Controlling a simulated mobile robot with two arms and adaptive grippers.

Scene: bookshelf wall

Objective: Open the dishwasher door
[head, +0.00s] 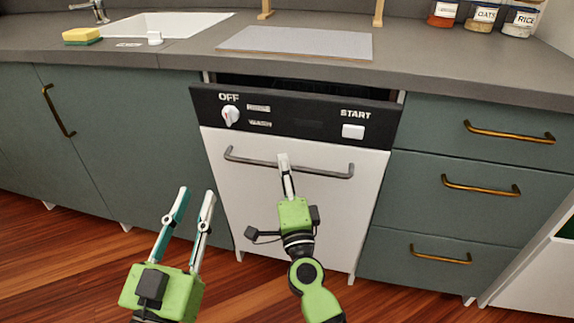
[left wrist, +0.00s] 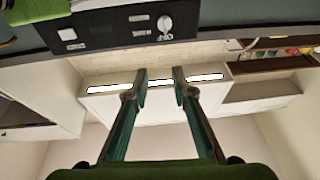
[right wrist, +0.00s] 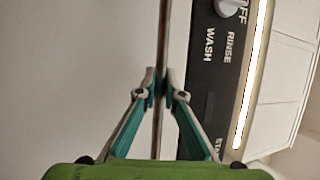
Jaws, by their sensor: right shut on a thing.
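The dishwasher door (head: 240,190) is a white front with a black control panel (head: 295,118) on top. It tilts slightly outward, with a dark gap above the panel under the countertop. A grey bar handle (head: 325,173) crosses the upper white part. My right gripper (head: 284,158) is shut on this handle near its middle; in the right wrist view the bar runs between the fingertips (right wrist: 160,86). My left gripper (head: 196,192) is open and empty, low in front of the door's left side. The left wrist view shows its fingers (left wrist: 160,72) apart with nothing between them.
Teal drawers (head: 470,190) with brass handles stand right of the dishwasher, and a teal cupboard (head: 130,140) stands left. The grey countertop (head: 180,58) above holds a sponge (head: 82,36), a board (head: 297,42) and jars (head: 484,14). Wooden floor (head: 60,265) in front is clear.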

